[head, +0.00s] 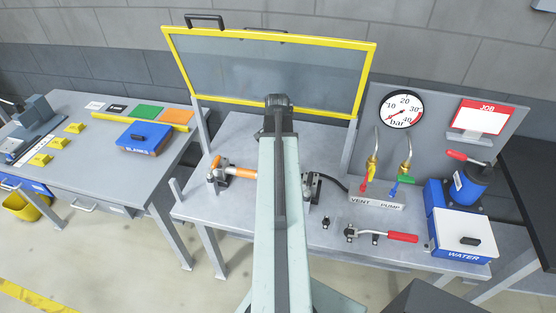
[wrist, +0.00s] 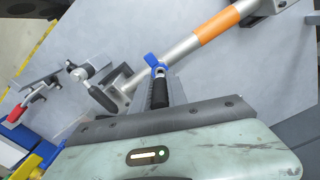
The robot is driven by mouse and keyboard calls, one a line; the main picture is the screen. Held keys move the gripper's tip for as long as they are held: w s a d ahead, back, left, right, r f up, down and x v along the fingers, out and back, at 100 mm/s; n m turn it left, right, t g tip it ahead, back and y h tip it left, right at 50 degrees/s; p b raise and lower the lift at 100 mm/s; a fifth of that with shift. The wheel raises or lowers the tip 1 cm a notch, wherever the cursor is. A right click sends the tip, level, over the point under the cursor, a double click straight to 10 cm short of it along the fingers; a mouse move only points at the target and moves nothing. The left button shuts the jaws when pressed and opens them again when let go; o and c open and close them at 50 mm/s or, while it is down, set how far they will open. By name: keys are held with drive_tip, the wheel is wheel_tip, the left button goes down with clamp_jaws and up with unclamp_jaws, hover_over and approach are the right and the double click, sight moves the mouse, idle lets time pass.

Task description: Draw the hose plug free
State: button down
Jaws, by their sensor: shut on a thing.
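In the wrist view my gripper (wrist: 164,80) is shut on a small part with a black body (wrist: 159,94), a metal collar and a blue end piece (wrist: 152,60); it appears to be the hose plug. The plug lies in front of a silver tube with an orange band (wrist: 213,28). Whether it is seated in a fitting or apart from the tube, I cannot tell. In the head view my own arm hides the gripper and the plug. The orange-banded tube (head: 241,173) shows there left of my arm, in a clamp on the bench.
A yellow-framed clear guard (head: 270,72) stands raised behind the bench. A second table holds a BLANKS box (head: 145,138).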

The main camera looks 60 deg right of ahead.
drive_tip(key=shift+r+p, duration=2)
drive_tip(key=shift+r, duration=0.1)
drive_tip(key=shift+f, duration=0.1)
drive_tip(key=shift+f, duration=0.1)
